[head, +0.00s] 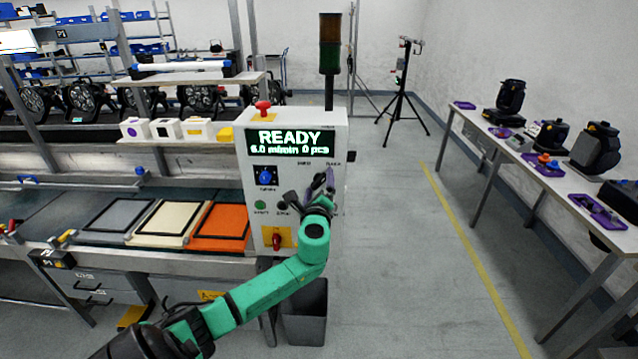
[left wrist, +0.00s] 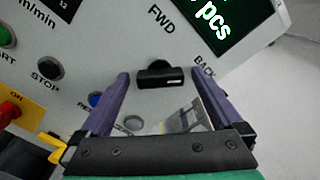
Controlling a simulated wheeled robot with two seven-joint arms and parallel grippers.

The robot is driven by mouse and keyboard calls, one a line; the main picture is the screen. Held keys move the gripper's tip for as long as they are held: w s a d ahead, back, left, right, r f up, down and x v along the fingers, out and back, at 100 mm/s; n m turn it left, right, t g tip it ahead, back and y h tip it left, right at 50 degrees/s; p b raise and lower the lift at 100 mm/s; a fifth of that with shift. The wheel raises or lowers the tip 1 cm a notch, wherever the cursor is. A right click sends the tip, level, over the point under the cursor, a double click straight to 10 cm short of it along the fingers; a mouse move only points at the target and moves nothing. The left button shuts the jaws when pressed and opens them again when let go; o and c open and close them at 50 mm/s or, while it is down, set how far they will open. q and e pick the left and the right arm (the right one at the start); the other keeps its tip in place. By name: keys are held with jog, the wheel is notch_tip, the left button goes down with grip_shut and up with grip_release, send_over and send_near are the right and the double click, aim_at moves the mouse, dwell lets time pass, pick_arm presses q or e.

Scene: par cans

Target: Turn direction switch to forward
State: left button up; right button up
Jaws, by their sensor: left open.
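The direction switch is a black bar knob (left wrist: 160,75) on the control box face, below the FWD label (left wrist: 160,20) and left of the BACK label (left wrist: 204,67) in the left wrist view. A small white mark shows at its right end, on the side of BACK. My left gripper (left wrist: 157,74) is open, with one purple finger on each side of the knob; I cannot tell whether they touch it. In the head view the gripper (head: 322,184) is at the right of the control box (head: 295,125) and largely hides the knob. My right gripper is not in view.
The box display (head: 290,140) reads READY. A blue dial (head: 265,175), a green button (head: 260,205), a black STOP button (left wrist: 47,68) and a red switch (head: 276,240) are near. A conveyor with framed panels (head: 220,222) lies left; a grey bin (head: 305,312) stands below.

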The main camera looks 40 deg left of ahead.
pick_arm(q)
jog(key=c, duration=1.4)
jog(key=n+b, duration=0.1)
jog(key=b, duration=0.1)
jog(key=n+b, duration=0.1)
jog(key=n, duration=0.1)
jog(key=shift+f+n+b, duration=0.25)
jog(key=shift+n+b, duration=0.05)
jog(key=shift+b, duration=0.1)
jog(key=n+b, duration=0.3)
jog(key=shift+n, duration=0.4)
jog(key=n+b, duration=0.3)
jog(key=n, duration=0.1)
jog(key=shift+r, duration=0.1)
jog(key=n+b, duration=0.2)
jog(key=n, duration=0.2)
jog(key=shift+r, duration=0.15)
jog(key=shift+n, duration=0.4)
